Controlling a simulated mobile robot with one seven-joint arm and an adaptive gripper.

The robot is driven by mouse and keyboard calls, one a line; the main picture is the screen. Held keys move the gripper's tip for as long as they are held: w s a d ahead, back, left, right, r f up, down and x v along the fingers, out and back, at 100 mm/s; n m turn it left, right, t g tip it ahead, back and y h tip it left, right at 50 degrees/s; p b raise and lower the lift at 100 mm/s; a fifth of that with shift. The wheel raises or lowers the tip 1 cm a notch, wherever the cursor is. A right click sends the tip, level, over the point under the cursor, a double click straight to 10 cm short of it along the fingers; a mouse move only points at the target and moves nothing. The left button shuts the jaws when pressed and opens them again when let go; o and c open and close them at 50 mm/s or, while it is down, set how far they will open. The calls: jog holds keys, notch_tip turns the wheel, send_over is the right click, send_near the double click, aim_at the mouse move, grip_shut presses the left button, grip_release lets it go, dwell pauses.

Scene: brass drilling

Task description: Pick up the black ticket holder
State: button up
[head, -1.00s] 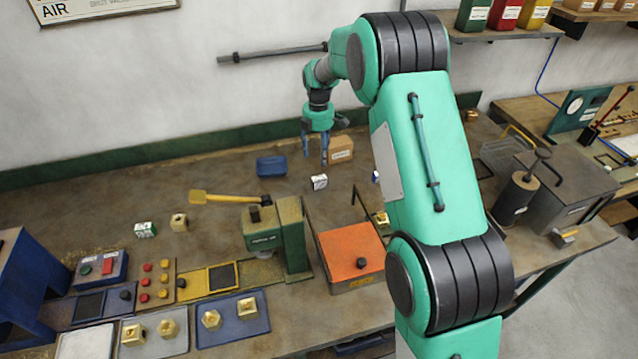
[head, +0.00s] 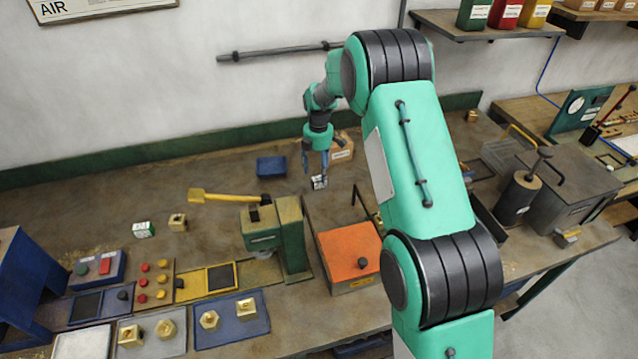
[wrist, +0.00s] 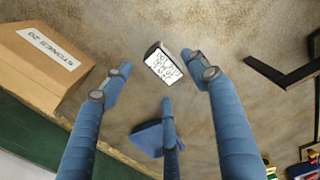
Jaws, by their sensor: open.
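The black ticket holder (head: 320,183) is a small dark block with a white printed face, standing on the bench near the back. In the wrist view the ticket holder (wrist: 163,64) shows its white face with black marks and dark sides. My gripper (head: 315,173) points down just above it, partly covering it in the head view. In the wrist view my gripper (wrist: 160,74) has its blue fingers spread, with the holder between and beyond the fingertips. Nothing is held. Whether any finger touches the holder cannot be told.
A cardboard box (head: 341,147) stands close behind the holder, and a small blue bin (head: 271,166) lies to its left. An orange-topped box (head: 349,252) and a green press (head: 283,237) stand nearer the front. A black bracket (wrist: 285,75) is at the right in the wrist view.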

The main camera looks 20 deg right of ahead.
aim_at(318, 176)
jog(key=shift+f+b, duration=0.7)
jog(key=shift+f, duration=1.9)
jog(key=c, duration=1.3)
